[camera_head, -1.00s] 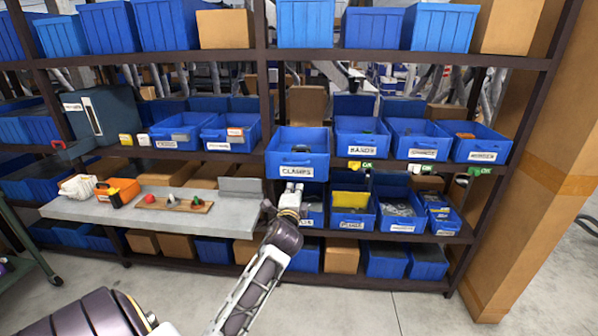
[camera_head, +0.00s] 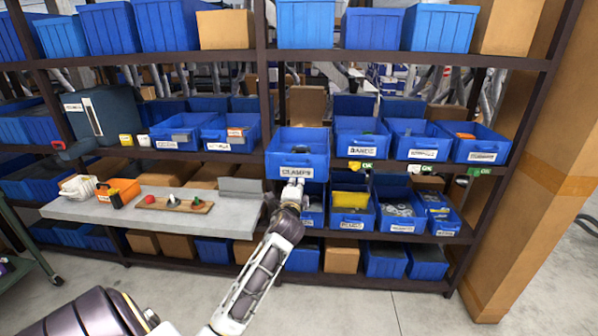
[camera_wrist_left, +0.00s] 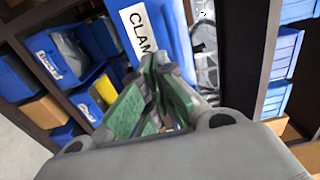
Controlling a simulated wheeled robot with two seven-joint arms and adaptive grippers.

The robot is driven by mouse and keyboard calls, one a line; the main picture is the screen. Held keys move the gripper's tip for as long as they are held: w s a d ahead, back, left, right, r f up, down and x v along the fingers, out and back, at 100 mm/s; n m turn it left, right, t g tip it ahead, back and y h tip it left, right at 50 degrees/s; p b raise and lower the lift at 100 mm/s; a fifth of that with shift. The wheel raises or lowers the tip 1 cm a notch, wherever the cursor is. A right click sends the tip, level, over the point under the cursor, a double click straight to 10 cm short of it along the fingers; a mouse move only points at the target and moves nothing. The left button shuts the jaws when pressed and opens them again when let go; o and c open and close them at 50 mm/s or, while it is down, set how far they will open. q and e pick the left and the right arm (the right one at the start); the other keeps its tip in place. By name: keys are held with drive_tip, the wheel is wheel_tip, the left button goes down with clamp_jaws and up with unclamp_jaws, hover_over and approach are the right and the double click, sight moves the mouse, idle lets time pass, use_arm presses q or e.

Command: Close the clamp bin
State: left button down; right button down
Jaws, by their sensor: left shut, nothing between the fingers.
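The clamp bin (camera_head: 300,142) is a blue bin labelled CLAMPS on the middle shelf. It juts out in front of the bins to its right, and a dark item lies inside. My left gripper (camera_head: 294,184) is shut and empty, just below the label at the bin's front. In the left wrist view the green-padded fingertips (camera_wrist_left: 152,82) are together near the bin's label (camera_wrist_left: 138,30). I cannot tell whether they touch the bin's front. My right gripper is not in view.
The BANDS bin (camera_head: 361,146) and other blue bins stand to the right on the same shelf. More bins, one with yellow contents (camera_head: 350,201), sit below.

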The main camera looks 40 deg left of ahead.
sight(299, 170)
use_arm(q)
drive_tip(key=shift+p+x, duration=0.4)
drive_tip(key=shift+x, duration=4.55)
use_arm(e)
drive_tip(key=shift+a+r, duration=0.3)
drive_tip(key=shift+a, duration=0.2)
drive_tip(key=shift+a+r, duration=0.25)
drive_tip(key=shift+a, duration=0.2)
use_arm(q)
drive_tip(key=shift+w, duration=0.1)
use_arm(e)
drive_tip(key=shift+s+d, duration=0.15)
